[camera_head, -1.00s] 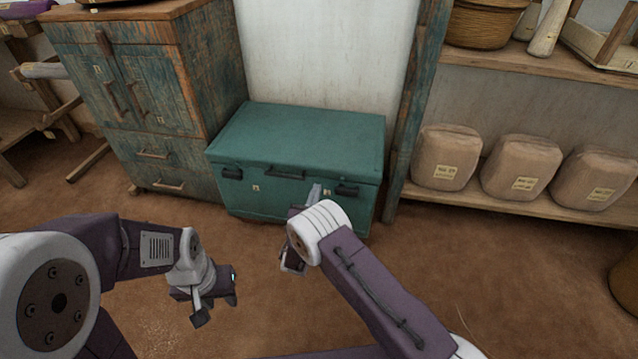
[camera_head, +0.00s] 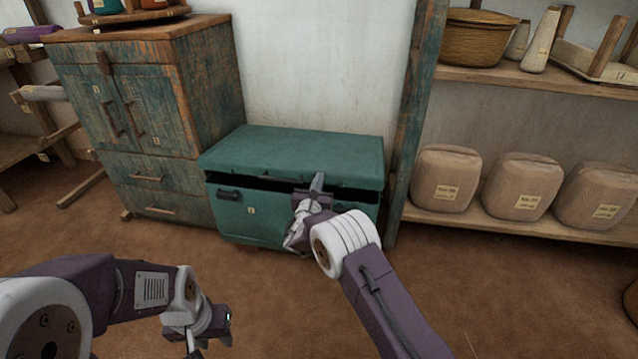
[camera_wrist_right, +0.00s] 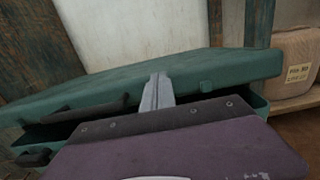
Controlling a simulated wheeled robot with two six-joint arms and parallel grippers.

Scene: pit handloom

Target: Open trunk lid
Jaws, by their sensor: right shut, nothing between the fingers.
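The green trunk (camera_head: 270,225) stands against the wall. Its lid (camera_head: 290,153) is raised a little at the front, with a dark gap under its front edge. My right gripper (camera_head: 317,183) is shut and empty at the lid's front edge, right of the middle. In the right wrist view its fingers (camera_wrist_right: 157,92) reach up against the lid's front edge (camera_wrist_right: 215,75); a handle (camera_wrist_right: 90,110) hangs at the left. The trunk's inside is too dark to make out. My left gripper (camera_head: 208,340) is low at the left, away from the trunk; its fingertips are partly cut off.
A worn blue-green cabinet (camera_head: 150,130) stands close to the trunk's left. A wooden post (camera_head: 410,130) and a shelf with several wrapped, labelled bundles (camera_head: 445,180) are at the right. The brown floor (camera_head: 500,290) in front is clear.

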